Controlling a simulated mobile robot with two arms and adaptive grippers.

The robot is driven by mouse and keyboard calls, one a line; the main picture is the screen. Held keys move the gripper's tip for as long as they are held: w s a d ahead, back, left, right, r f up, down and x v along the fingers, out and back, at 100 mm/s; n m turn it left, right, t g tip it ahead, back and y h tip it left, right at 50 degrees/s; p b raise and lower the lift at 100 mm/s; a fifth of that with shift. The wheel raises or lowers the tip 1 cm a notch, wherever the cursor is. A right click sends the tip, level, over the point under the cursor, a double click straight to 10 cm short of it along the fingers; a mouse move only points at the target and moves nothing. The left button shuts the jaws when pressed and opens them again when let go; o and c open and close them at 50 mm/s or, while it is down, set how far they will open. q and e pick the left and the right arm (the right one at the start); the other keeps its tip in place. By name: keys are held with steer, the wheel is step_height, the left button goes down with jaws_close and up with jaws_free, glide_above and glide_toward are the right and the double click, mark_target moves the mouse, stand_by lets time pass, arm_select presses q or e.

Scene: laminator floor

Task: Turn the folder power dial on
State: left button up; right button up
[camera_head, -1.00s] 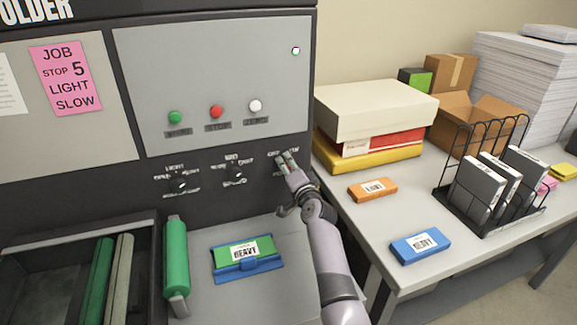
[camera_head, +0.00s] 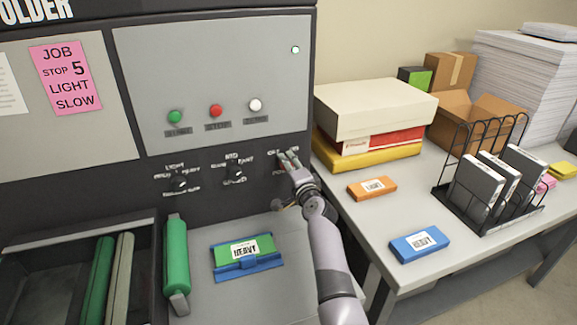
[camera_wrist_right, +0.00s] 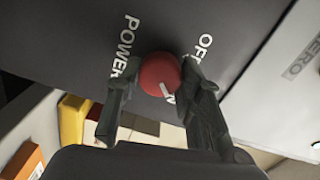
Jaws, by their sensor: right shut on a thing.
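The folder power dial (camera_wrist_right: 160,74) is a round red knob with a white pointer mark, seen in the right wrist view between the words POWER and OFF. Its pointer mark slants toward the lower right there, close to partly hidden white lettering. My right gripper (camera_wrist_right: 158,92) has one finger on each side of the dial and is shut on it. In the head view, my right gripper (camera_head: 288,160) is at the right end of the dark control panel and hides the dial. My left gripper is in neither view.
Two black dials, the left one (camera_head: 180,184) and the middle one (camera_head: 236,173), sit left of my gripper. Green, red and white buttons are above. A blue-and-green block (camera_head: 247,268) lies below; a side table (camera_head: 350,215) stands right.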

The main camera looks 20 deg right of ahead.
steer(key=o, duration=1.2)
steer(key=shift+c, duration=0.2)
